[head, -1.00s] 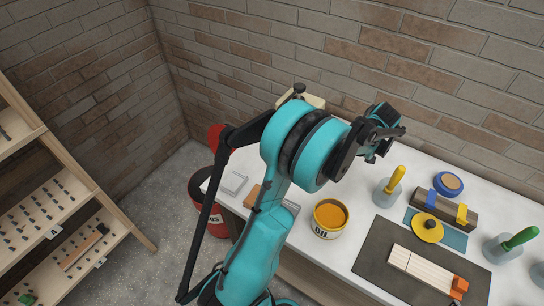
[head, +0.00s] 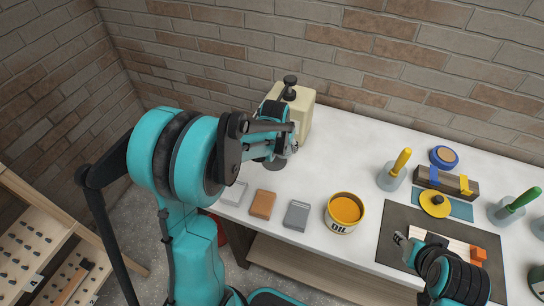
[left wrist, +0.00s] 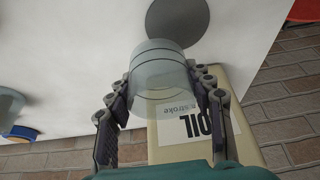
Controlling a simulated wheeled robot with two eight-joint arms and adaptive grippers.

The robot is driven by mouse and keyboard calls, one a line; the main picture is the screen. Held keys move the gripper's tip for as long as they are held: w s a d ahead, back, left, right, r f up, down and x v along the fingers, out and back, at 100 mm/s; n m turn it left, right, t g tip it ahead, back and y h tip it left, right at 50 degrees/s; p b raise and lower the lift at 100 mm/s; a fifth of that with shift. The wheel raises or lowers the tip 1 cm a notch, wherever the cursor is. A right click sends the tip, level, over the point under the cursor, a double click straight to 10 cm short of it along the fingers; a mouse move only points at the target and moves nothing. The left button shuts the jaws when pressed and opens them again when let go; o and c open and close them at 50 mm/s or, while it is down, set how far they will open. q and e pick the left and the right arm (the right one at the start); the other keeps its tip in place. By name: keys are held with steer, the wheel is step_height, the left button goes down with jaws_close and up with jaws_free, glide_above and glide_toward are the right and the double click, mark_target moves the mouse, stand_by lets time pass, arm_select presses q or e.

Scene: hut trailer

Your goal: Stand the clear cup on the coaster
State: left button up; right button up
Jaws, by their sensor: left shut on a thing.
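The clear cup (left wrist: 160,75) is a see-through cylinder between the fingers of my left gripper in the left wrist view. My left gripper (head: 292,140) is shut on it, near the front of the cream oil can. I cannot make out the cup clearly in the head view. The coaster is a dark grey disc (head: 275,164) on the white bench, just below the left gripper in the picture. My right gripper (head: 408,243) is at the lower right, partly hidden.
The cream oil can (head: 304,118) stands close behind the left gripper. An orange-filled oil tin (head: 344,212), a brown block (head: 262,204) and a grey block (head: 297,215) stand along the front. A dark mat (head: 398,222) and tools fill the right side.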

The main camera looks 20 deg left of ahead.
arm_select(q)
steer(key=a+f, duration=0.2)
steer(key=a, duration=0.1)
steer(key=shift+s+a+f+b, duration=0.1)
steer(key=shift+s+a+b, duration=0.1)
steer(key=shift+a+b, duration=0.1)
step_height(320, 180, down, 4)
steer(key=shift+f+b, duration=0.1)
steer(key=shift+b, duration=0.65)
steer(key=o, duration=1.2)
